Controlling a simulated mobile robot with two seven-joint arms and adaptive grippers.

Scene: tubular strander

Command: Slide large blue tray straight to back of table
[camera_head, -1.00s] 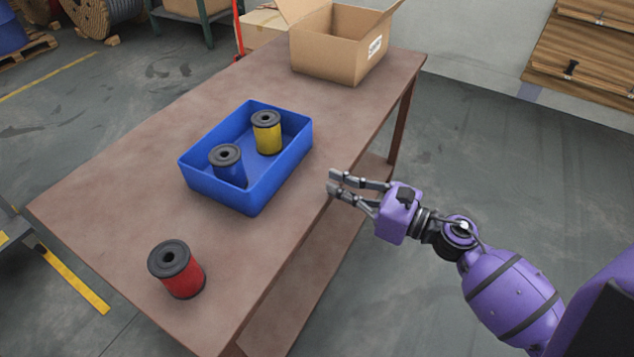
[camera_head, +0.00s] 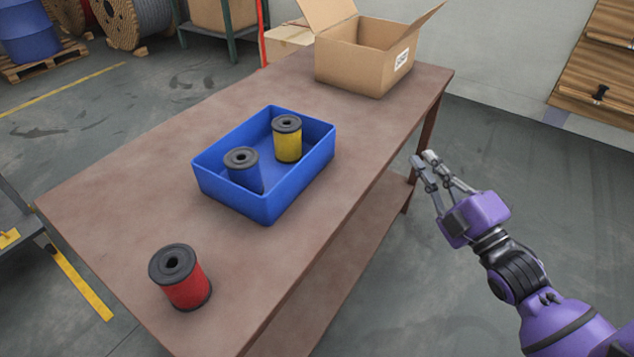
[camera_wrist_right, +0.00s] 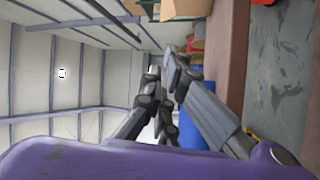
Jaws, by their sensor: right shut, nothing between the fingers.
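The large blue tray (camera_head: 232,202) sits near the middle of the brown table (camera_head: 120,215). It holds a blue spool (camera_head: 244,170) and a yellow spool (camera_head: 287,140), both upright with black flanges. My right gripper (camera_head: 425,157) is shut and empty, off the table's right edge and apart from the tray. In the right wrist view the gripper's fingers (camera_wrist_right: 165,70) are close together, with part of the blue tray (camera_wrist_right: 196,75) behind them. My left gripper is not in view.
A red spool (camera_head: 181,278) stands upright on the table's near part. An open cardboard box (camera_head: 362,62) stands at the far end. Bare tabletop lies between the tray and the box. A lower shelf (camera_head: 330,275) shows under the table.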

